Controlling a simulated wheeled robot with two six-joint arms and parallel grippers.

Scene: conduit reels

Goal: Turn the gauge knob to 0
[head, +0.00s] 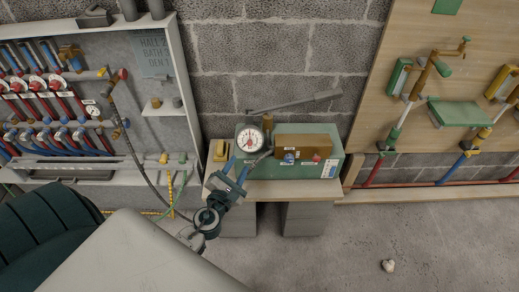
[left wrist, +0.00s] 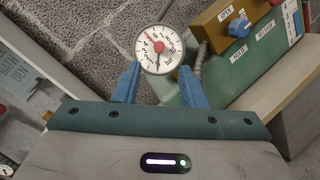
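The round white gauge (head: 250,138) stands at the left end of a green box (head: 335,163) on a small bench. In the left wrist view the gauge (left wrist: 151,60) has a black-numbered dial, a red hub knob (left wrist: 159,47), a red pointer toward the upper left and a dark pointer downward. My left gripper (head: 246,163) is just in front of the gauge. In the left wrist view its two blue fingers (left wrist: 159,73) are spread apart at the dial's lower left and right, with nothing between them. Whether they touch the gauge I cannot tell. My right gripper is not in view.
A brown box with a blue knob (left wrist: 239,27) sits right of the gauge on the green box. A grey lever (head: 300,103) reaches over behind. A manifold cabinet (head: 170,65) stands left, a wooden pipe board (head: 400,30) right. The bench (head: 310,190) has little free top.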

